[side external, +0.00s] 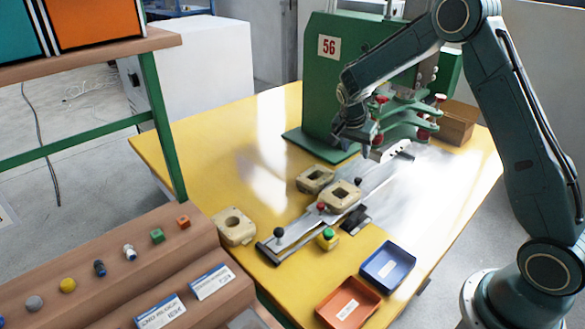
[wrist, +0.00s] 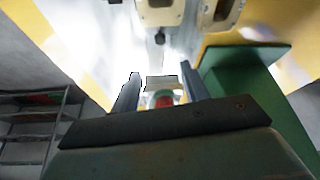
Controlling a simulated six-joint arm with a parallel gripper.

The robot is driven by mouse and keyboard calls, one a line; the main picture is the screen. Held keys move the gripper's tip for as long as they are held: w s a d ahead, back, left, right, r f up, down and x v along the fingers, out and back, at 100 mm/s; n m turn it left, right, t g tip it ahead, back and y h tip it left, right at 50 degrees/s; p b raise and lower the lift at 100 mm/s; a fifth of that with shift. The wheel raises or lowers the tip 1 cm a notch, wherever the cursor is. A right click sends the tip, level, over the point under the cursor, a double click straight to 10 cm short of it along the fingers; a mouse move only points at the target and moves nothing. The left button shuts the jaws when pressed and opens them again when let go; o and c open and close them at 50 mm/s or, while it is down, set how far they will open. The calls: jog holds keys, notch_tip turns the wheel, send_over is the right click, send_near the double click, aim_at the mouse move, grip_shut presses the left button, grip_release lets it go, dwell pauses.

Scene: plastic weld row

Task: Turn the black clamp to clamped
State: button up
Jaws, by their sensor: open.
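My gripper (side external: 366,148) is open in front of the green machine, above the table, in the side view. In the wrist view its two fingers (wrist: 159,76) stand apart, with a white, green and red part (wrist: 163,98) seen between them; I cannot tell its distance. A black knob (side external: 358,181) stands on the metal fixture by the tan blocks, below my gripper. Another black knob (side external: 279,231) is at the fixture's near-left end. I cannot tell which belongs to the black clamp or how it is turned. A black knob (wrist: 159,38) also shows in the wrist view.
The green machine (side external: 325,80), with red-knobbed green arms (side external: 405,110), stands close behind my gripper. Tan blocks (side external: 343,194) sit on the fixture rail (side external: 300,226). A green-yellow button (side external: 327,238), blue tray (side external: 388,266) and orange tray (side external: 348,305) are nearer.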

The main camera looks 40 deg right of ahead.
aim_at(358, 179)
jog(key=shift+w+d+f, duration=0.1)
jog(key=shift+f, duration=0.2)
jog(key=x, duration=1.3)
jog(key=shift+d+f, duration=0.25)
jog(key=shift+f, duration=0.05)
jog(key=c, duration=1)
